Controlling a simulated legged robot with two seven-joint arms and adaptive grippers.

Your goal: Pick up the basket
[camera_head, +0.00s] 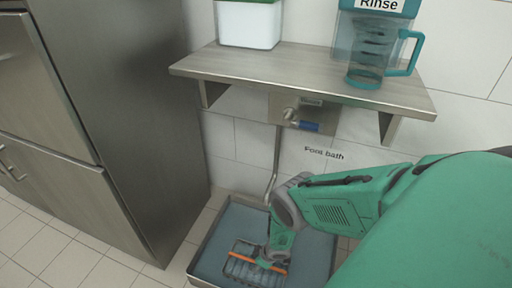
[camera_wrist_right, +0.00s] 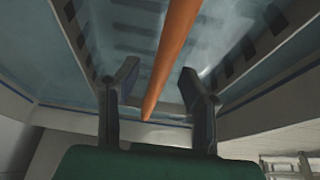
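The basket (camera_head: 243,271) sits in the water of the foot bath tray (camera_head: 207,250) on the floor. It is greyish, with slotted walls and an orange handle (camera_head: 262,260) across its top. My right gripper (camera_head: 270,262) reaches down over the handle. In the right wrist view the gripper (camera_wrist_right: 158,76) is open, and the orange handle (camera_wrist_right: 170,50) runs between its two fingers with a gap on both sides. The slotted basket wall (camera_wrist_right: 255,50) shows beyond the fingers. My left gripper is not in view.
A steel cabinet (camera_head: 130,120) stands left of the tray. Tiled floor is clear at front left.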

